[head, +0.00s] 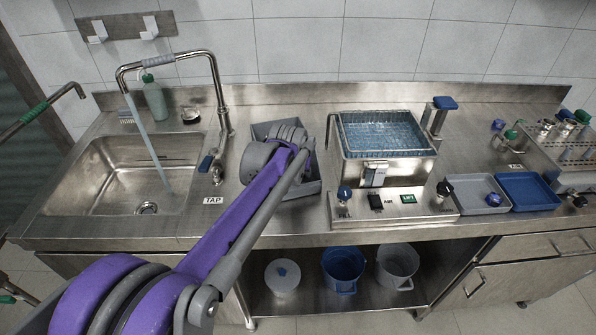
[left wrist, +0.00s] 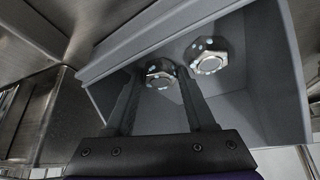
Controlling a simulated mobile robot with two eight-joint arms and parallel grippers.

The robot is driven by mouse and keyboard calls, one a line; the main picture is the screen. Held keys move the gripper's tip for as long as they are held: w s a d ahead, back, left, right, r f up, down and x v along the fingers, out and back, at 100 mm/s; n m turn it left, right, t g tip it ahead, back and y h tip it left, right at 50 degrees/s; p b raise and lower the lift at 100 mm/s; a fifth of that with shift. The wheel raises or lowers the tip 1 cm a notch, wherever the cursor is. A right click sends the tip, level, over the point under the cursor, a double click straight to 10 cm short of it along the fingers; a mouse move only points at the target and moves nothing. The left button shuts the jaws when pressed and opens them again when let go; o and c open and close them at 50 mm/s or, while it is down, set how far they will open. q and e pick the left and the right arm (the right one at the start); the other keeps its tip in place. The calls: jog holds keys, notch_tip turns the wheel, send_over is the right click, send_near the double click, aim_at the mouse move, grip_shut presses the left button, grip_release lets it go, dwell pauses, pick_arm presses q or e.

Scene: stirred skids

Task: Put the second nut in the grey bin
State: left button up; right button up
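The grey bin (head: 309,188) stands on the steel counter between the tap and the water bath, partly covered by my left arm. It fills much of the left wrist view (left wrist: 262,75). Two metal nuts lie inside it in that view: one nut (left wrist: 160,73) shows between my fingertips, the other nut (left wrist: 208,56) lies to the right of it. My left gripper (left wrist: 160,78) points down into the bin with its fingers apart. Narrow gaps seem to show beside the nut between them. In the head view my wrist hides the fingers. My right gripper is not in view.
A sink (head: 110,178) with running water is at the left. The water bath (head: 385,150) stands right of the bin. A grey tray (head: 462,203) with a blue piece and an empty blue tray (head: 527,192) lie farther right. Buckets stand on the shelf below.

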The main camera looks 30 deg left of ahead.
pick_arm(q)
jog(key=shift+o, duration=0.4)
jog(key=shift+r, duration=0.1)
jog(key=shift+r, duration=0.25)
jog(key=p+v, duration=0.1)
jog(key=v, duration=1.1)
jog(key=s+d+f+m+h, duration=0.1)
jog(key=s+d+f, duration=0.4)
jog(key=s+f, duration=0.4)
jog(key=s+d+f+m, duration=0.2)
jog(key=s+d+f, duration=0.4)
jog(key=s, duration=0.8)
notch_tip(320, 180, down, 3)
jog(key=shift+s+d+r+g+h, duration=0.1)
jog(key=shift+s+d+g+h, duration=0.15)
jog(key=shift+s+g+h, duration=0.15)
